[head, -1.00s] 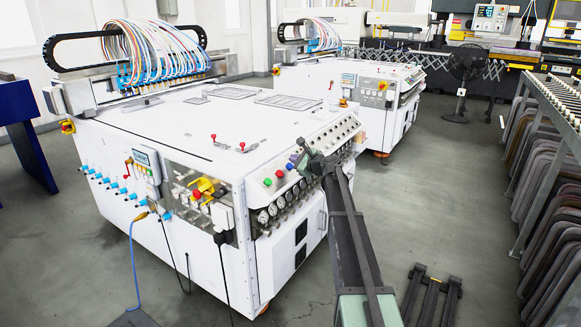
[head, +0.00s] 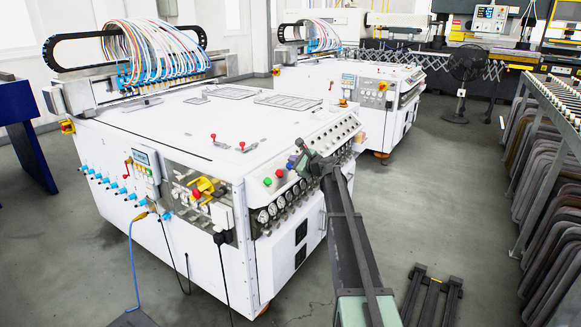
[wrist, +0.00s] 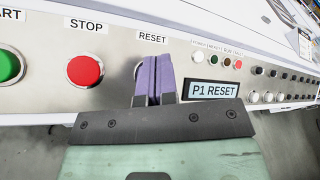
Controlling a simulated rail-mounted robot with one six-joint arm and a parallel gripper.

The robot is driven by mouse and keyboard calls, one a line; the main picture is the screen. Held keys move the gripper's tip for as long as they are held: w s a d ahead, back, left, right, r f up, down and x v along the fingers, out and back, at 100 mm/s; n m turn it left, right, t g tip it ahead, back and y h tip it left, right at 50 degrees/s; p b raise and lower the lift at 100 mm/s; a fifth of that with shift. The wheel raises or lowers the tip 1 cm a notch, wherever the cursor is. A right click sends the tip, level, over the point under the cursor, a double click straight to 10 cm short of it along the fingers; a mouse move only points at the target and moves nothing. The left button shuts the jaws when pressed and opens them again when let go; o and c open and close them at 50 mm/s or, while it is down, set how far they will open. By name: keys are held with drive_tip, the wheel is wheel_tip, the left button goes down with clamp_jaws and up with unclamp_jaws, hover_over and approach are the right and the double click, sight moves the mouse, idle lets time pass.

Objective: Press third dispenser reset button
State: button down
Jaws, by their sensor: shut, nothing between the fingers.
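In the wrist view a steel panel (wrist: 40,103) carries a RESET label (wrist: 153,37). My gripper (wrist: 155,62) has its two purple fingers together, right below that label. They hide nearly all of the reset button; a bit of its rim (wrist: 137,68) shows at their left. I cannot tell whether the fingertips touch it or press it in. A small display (wrist: 213,90) right of the fingers reads "P1 RESET". In the head view my gripper (head: 298,160) is at the sloped front panel of the nearer white machine (head: 180,125), right of the green and red buttons.
A red stop button (wrist: 85,70) and a green start button (wrist: 10,66) lie left of my fingers. Small lamps (wrist: 225,62) and rows of knobs (wrist: 265,97) lie to the right. Gauges (head: 270,213) sit below the panel. Open floor (head: 440,190) lies to the right.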

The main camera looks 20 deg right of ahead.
drive_tip(key=shift+w+a+f+b, duration=0.2)
drive_tip(key=shift+f+b, duration=0.2)
drive_tip(key=shift+b, duration=0.05)
idle(0.5)
drive_tip(key=shift+r, duration=0.1)
drive_tip(key=shift+s+d+r+p, duration=0.4)
drive_tip(key=shift+r+p, duration=0.25)
drive_tip(key=shift+p, duration=0.15)
drive_tip(key=r+p, duration=0.1)
drive_tip(key=s+d+r+p, duration=0.1)
drive_tip(key=s+r+p, duration=0.1)
drive_tip(key=r+p, duration=0.1)
drive_tip(key=shift+s+d, duration=0.2)
drive_tip(key=shift+d, duration=0.05)
idle(0.6)
